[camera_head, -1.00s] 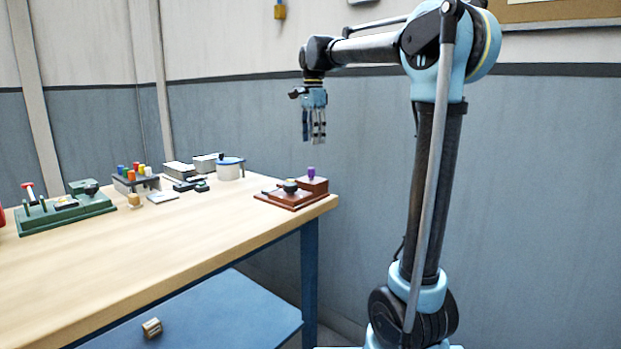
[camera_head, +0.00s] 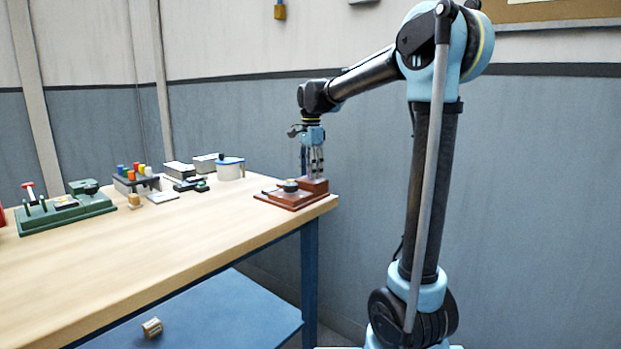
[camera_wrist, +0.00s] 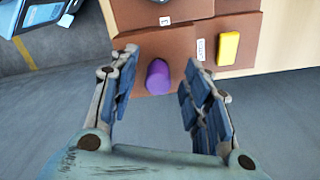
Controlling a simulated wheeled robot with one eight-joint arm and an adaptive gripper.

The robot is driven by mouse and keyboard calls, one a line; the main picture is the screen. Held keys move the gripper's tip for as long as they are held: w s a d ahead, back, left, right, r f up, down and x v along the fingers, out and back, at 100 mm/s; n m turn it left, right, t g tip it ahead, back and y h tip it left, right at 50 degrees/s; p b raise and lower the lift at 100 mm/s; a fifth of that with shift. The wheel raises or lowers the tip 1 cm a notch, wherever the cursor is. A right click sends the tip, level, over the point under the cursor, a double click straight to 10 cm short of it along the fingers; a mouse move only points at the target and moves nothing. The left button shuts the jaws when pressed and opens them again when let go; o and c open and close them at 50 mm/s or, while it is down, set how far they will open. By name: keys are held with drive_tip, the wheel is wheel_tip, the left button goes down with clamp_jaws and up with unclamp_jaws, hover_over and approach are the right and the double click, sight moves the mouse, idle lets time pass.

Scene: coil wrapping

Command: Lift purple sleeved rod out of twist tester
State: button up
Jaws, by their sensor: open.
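The purple sleeved rod (camera_wrist: 158,77) stands in the brown twist tester (camera_wrist: 185,42), seen from above in the wrist view. My gripper (camera_wrist: 153,75) is open, with one finger on each side of the purple sleeve. A gap shows between the sleeve and each finger. In the head view, my gripper (camera_head: 312,171) points down at the raised block of the twist tester (camera_head: 289,201), near the table's right end. The fingers hide most of the purple sleeve there. The rod's lower part is hidden in the block.
A yellow piece (camera_wrist: 229,48) sits on the tester beside the right finger. The tester stands close to the table's edge (camera_head: 330,208). A white pot (camera_head: 230,170), a rack of coloured pegs (camera_head: 135,182) and a green fixture (camera_head: 65,210) stand farther left. The table's front middle is clear.

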drive_tip(key=shift+f, duration=0.3)
drive_tip(key=shift+c, duration=0.3)
clamp_jaws()
wheel_tip(320, 180, up, 10)
drive_tip(key=shift+r, duration=0.1)
idle(0.4)
